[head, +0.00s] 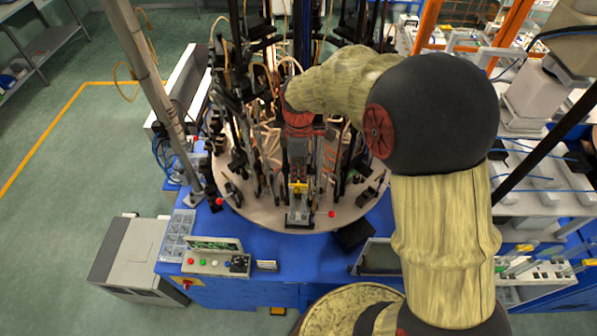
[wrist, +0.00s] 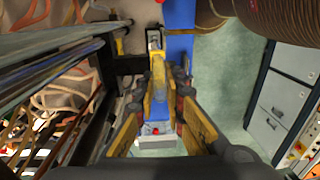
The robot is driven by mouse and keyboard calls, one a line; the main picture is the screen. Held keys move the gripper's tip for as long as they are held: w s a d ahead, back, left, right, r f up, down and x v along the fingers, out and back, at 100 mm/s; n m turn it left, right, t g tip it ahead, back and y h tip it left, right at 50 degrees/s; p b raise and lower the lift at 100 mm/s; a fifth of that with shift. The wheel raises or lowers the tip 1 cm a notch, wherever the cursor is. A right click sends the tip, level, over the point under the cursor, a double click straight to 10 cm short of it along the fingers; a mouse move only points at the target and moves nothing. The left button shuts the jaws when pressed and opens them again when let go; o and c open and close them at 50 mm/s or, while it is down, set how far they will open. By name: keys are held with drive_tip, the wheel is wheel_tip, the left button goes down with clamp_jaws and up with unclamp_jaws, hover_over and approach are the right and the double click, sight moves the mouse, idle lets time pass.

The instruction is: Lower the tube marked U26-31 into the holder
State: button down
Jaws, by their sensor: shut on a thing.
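My gripper (wrist: 166,92) is seen from behind in the wrist view, its two yellow-brown fingers drawn together towards their tips. It is shut on a thin tube, which is mostly hidden between the fingers; its marking cannot be read. In the head view my gripper (head: 299,152) points down over the front of the round table. The holder (head: 297,214) appears to be the small grey fixture at the table's front edge, below my gripper. I cannot tell whether the tube touches it.
The round table (head: 255,213) carries many dark upright fixtures and hoses behind and beside my gripper. A control box (head: 215,262) with buttons stands on the blue bench (head: 290,262) in front. A slanted pole (head: 150,75) rises at the left.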

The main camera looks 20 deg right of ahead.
drive_tip(key=shift+f+b, duration=0.8)
drive_tip(key=shift+f, duration=0.55)
idle(0.5)
drive_tip(key=c, duration=1.9)
unclamp_jaws()
drive_tip(key=shift+o, duration=0.7)
drive_tip(key=shift+r, duration=0.2)
drive_tip(key=shift+r+p, duration=1.35)
drive_tip(key=shift+r, duration=0.8)
wheel_tip(320, 180, up, 12)
drive_tip(key=shift+w+d, duration=0.15)
drive_tip(key=shift+w, duration=0.15)
drive_tip(key=shift+f, duration=0.1)
